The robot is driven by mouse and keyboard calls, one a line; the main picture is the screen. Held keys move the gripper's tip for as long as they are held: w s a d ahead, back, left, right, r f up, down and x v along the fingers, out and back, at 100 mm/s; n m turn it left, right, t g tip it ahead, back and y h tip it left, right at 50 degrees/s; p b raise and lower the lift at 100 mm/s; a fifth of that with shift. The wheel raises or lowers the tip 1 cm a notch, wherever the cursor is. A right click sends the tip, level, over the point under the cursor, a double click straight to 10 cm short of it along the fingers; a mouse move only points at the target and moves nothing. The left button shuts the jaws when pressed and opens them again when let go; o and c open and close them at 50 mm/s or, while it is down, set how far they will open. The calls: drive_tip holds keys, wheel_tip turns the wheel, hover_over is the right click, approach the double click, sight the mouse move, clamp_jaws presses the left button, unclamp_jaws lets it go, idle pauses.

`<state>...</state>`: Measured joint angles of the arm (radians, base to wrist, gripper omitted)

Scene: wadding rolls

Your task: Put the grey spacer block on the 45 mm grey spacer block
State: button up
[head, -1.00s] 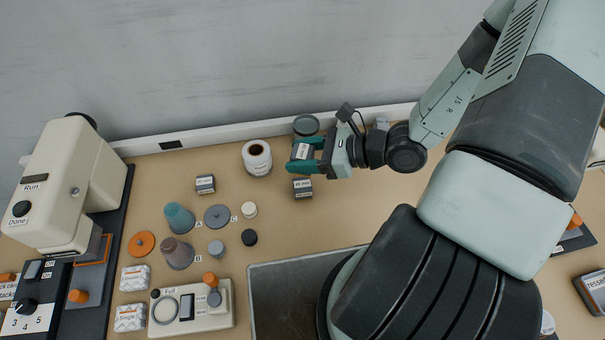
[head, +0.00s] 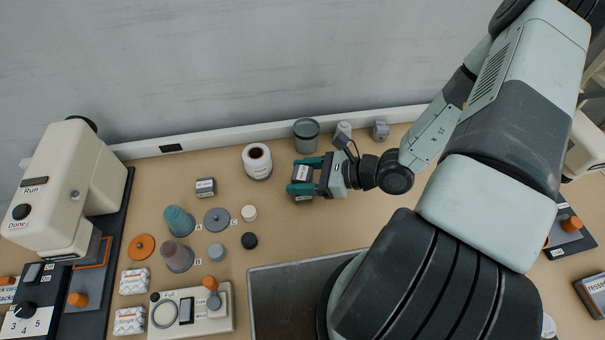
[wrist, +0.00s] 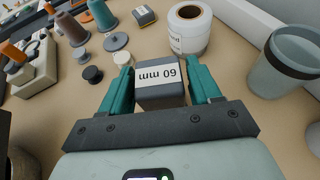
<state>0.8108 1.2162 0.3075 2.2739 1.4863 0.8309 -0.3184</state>
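My gripper (head: 306,175) is shut on a grey spacer block (head: 302,173), whose white label reads "60 mm" in the wrist view (wrist: 161,78). The teal fingers lie on either side of it. In the head view, the dark side of another grey block (head: 302,198) shows just below the held block and the near finger. It stands on the table, and its label is now covered. I cannot tell whether the held block touches it. The lower block is hidden in the wrist view.
A white roll (head: 257,161) stands to the left, and a grey-green cup (head: 306,136) stands behind my gripper. Another labelled grey block (head: 205,187) sits farther left. A metal plate (head: 285,290) lies in front.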

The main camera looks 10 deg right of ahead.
drive_tip(key=shift+o, duration=1)
drive_tip(key=shift+r, duration=0.2)
drive_tip(key=v, duration=1.2)
